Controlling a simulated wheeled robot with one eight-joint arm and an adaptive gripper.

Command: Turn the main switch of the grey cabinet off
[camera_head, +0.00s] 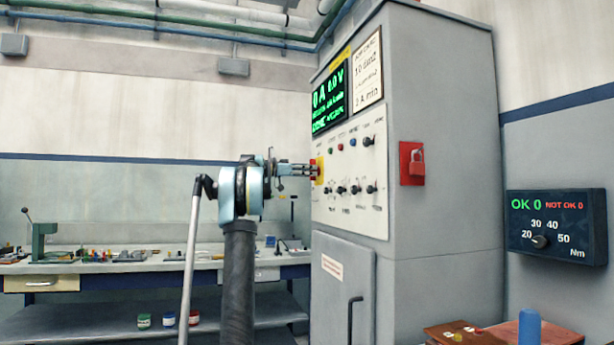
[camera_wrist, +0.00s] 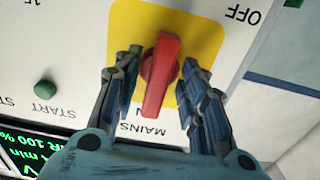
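The grey cabinet (camera_head: 440,150) stands right of centre, with a white control panel (camera_head: 375,215) on its front. Its main switch (camera_wrist: 160,80) is a red bar handle on a yellow plate (camera_wrist: 205,38). In the wrist view, turned nearly upside down, the handle stands almost upright and its lower end points to a partly hidden label ending in N, by MAINS. OFF is at the upper right. My gripper (camera_wrist: 161,60) is open, with one finger on each side of the handle and narrow gaps visible. In the head view my gripper (camera_head: 310,170) reaches the switch (camera_head: 317,170) at the panel's left edge.
A green START button (camera_wrist: 45,90) is beside the switch. Small knobs (camera_head: 355,190) cover the panel, below a green-lettered display (camera_head: 330,100). A red padlock box (camera_head: 411,163) is on the cabinet's side. A workbench (camera_head: 130,265) with tools runs behind my arm.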

